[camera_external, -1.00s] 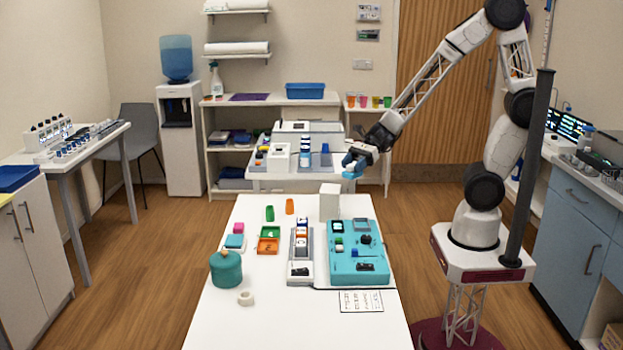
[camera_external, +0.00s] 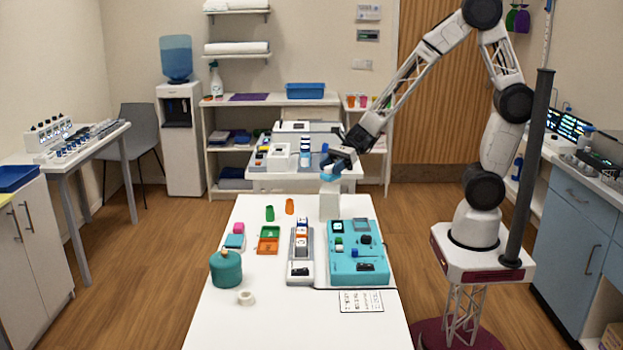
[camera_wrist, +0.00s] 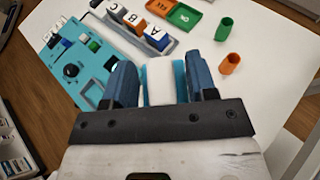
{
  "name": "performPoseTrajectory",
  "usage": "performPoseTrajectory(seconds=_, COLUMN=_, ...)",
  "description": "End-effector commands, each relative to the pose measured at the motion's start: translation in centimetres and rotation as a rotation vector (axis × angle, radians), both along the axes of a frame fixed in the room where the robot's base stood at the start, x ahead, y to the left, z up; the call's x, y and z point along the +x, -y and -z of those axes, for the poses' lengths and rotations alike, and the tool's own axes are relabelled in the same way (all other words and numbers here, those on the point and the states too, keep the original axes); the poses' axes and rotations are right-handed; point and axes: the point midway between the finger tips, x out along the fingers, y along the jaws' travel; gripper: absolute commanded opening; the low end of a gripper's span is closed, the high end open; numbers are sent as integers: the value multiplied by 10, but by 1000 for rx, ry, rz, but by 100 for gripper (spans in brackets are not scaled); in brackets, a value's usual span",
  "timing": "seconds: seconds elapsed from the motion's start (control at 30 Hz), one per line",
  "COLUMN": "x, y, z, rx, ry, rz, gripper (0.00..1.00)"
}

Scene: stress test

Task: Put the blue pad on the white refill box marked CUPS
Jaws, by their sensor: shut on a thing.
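The white box (camera_external: 329,205) stands upright at the far edge of the white table; I cannot read a CUPS mark on it. My gripper (camera_external: 332,167) points down over it, shut on the blue pad (camera_external: 329,177). In the external view the pad is just above the box top; I cannot tell whether they touch. In the wrist view my gripper (camera_wrist: 160,75) shows two dark blue fingers. Light-blue edges of the pad (camera_wrist: 180,80) show between them, flanking a white surface. I cannot tell whether that white is pad or box.
A teal panel (camera_external: 343,267) and a grey rack of lettered blocks (camera_external: 301,270) lie near the box. Green (camera_external: 269,213) and orange (camera_external: 290,206) cups stand to its left. A teal jar (camera_external: 226,270) is at front left. The table's front is mostly clear.

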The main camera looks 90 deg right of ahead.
Motion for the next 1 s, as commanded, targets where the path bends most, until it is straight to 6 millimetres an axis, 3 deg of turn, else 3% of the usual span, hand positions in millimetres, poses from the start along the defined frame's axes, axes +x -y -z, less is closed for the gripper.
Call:
performPoseTrajectory(seconds=0.47, x=0, y=0, z=33, rx=0, ry=-1, rz=0, gripper=29)
performPoseTrajectory(seconds=0.97, x=0, y=0, z=38, rx=0, ry=0, rz=0, gripper=29)
performPoseTrajectory(seconds=1.0, x=0, y=0, z=38, rx=1, ry=1, rz=0, gripper=57)
